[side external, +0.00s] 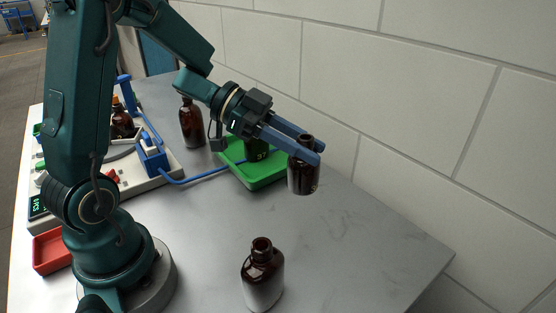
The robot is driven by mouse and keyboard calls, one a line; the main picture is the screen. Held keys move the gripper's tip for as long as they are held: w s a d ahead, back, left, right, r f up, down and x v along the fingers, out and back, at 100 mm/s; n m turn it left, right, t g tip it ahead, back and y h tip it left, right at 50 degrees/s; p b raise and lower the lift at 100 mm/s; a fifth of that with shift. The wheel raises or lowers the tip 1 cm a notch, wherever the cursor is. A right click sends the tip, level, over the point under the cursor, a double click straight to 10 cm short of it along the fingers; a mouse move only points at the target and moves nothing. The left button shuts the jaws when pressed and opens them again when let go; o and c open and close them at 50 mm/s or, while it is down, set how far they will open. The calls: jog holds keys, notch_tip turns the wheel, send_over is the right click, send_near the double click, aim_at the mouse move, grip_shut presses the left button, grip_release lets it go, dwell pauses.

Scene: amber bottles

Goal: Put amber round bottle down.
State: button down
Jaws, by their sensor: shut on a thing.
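My gripper (305,152) has two long blue fingers and is shut on an amber round bottle (303,179). The fingers grip it near its neck, and it hangs roughly upright at the right of the green tray (272,183). I cannot tell for sure whether its base touches the grey table (340,235) or is a little above it. The bottle's shoulder is partly hidden by the fingers.
Another amber bottle (262,277) stands at the front, and one (191,124) stands behind the tray. A dark bottle (257,149) is in the tray, partly hidden by my gripper. Equipment with a blue hose (205,174) lies left. A wall (420,110) borders the table; its right side is clear.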

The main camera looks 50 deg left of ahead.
jog(key=w+a+n+t+y, duration=0.1)
jog(key=w+a, duration=0.2)
jog(key=a, duration=0.5)
jog(key=w+a+n+t+y, duration=0.15)
jog(key=w+a, duration=0.25)
jog(key=a, duration=0.4)
jog(key=shift+w+d+f, duration=0.9)
jog(key=shift+d+f, duration=0.65)
jog(key=shift+f, duration=0.2)
jog(key=shift+w+d+f, duration=0.9)
jog(key=shift+d+f, duration=0.7)
jog(key=shift+f, duration=0.15)
jog(key=shift+w+d+f, duration=0.9)
jog(key=shift+d+f, duration=0.65)
jog(key=shift+f, duration=0.2)
jog(key=shift+f, duration=0.1)
jog(key=c, duration=0.6)
grip_release()
